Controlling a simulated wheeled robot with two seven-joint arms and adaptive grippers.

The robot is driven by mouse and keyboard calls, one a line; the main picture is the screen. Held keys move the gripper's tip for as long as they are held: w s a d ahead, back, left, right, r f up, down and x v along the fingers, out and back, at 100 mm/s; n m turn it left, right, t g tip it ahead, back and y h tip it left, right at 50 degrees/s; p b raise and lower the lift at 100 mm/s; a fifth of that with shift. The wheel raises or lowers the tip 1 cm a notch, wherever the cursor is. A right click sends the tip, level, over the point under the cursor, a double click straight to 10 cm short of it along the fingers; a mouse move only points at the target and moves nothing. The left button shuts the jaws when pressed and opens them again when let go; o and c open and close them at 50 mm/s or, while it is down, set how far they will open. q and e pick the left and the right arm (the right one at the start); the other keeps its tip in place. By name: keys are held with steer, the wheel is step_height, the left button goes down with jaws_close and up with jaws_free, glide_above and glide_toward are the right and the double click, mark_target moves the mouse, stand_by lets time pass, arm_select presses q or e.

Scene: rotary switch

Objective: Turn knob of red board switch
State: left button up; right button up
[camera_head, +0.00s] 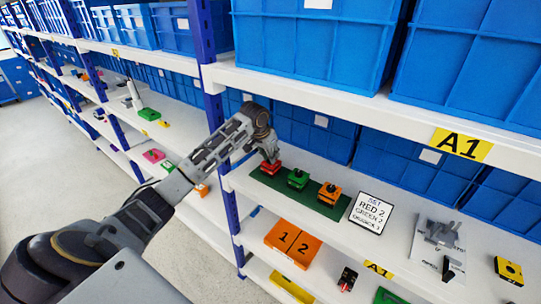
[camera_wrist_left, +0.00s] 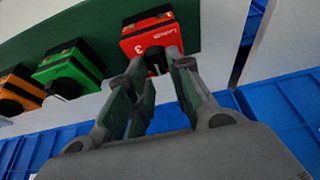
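The red switch (camera_head: 270,168) is at the left end of a dark green board (camera_head: 325,207) on the middle shelf. In the left wrist view the red switch (camera_wrist_left: 152,32) shows a white 3 on its face. Its black knob (camera_wrist_left: 157,63) is between the two fingers of my left gripper (camera_wrist_left: 157,58). The fingers lie close against both sides of the knob and partly hide it. In the head view my left gripper (camera_head: 270,157) hides part of the red switch. My right gripper is not in view.
A green switch (camera_head: 298,180) and an orange switch (camera_head: 330,194) stand on the same board. A white sign (camera_head: 370,213) reads SET RED 2, GREEN 2, with a smaller orange line. Blue bins (camera_head: 395,171) stand behind. A shelf edge (camera_head: 375,109) runs above.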

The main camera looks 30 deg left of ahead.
arm_select(q)
jaws_close()
steer(key=shift+m, duration=0.4)
steer(key=shift+f+m+g+h, duration=0.1)
steer(key=shift+m+g+h, duration=0.2)
steer(key=shift+m+h, duration=0.75)
steer(key=m+g+h, duration=0.1)
steer(key=m, duration=0.5)
steer(key=m+g, duration=0.1)
steer(key=m, duration=0.1)
steer(key=m+g, duration=0.1)
steer(key=m, duration=0.2)
steer(key=shift+f+h, duration=0.1)
steer(key=shift+h, duration=0.25)
steer(key=shift+f+m+g, duration=0.1)
steer(key=shift+m+g, duration=0.6)
steer(key=shift+m, duration=1.15)
